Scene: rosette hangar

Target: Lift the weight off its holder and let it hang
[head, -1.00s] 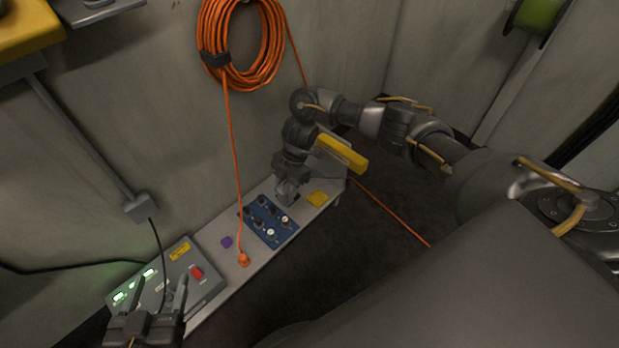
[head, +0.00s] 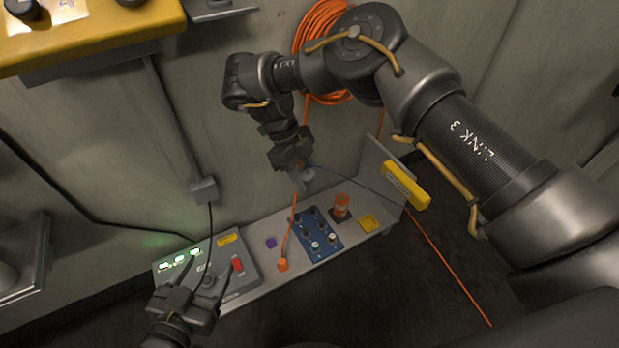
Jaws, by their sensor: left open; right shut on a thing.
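My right gripper (head: 299,180) is raised above the shelf and shut on a small grey piece, apparently the weight (head: 309,174); the fingers partly hide it. A thin dark cord runs from it to the right, towards the shelf's end. An orange upright piece on a dark square base (head: 342,207), likely the holder, stands on the shelf below and to the right, apart from the gripper. My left gripper (head: 188,287) is open at the lower left, in front of the grey panel; I cannot tell whether it touches it.
The grey panel (head: 246,283) has green lights and a red switch. An orange cable coil (head: 322,25) hangs on the wall behind my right arm. A yellow box (head: 405,186) is at the shelf's right end.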

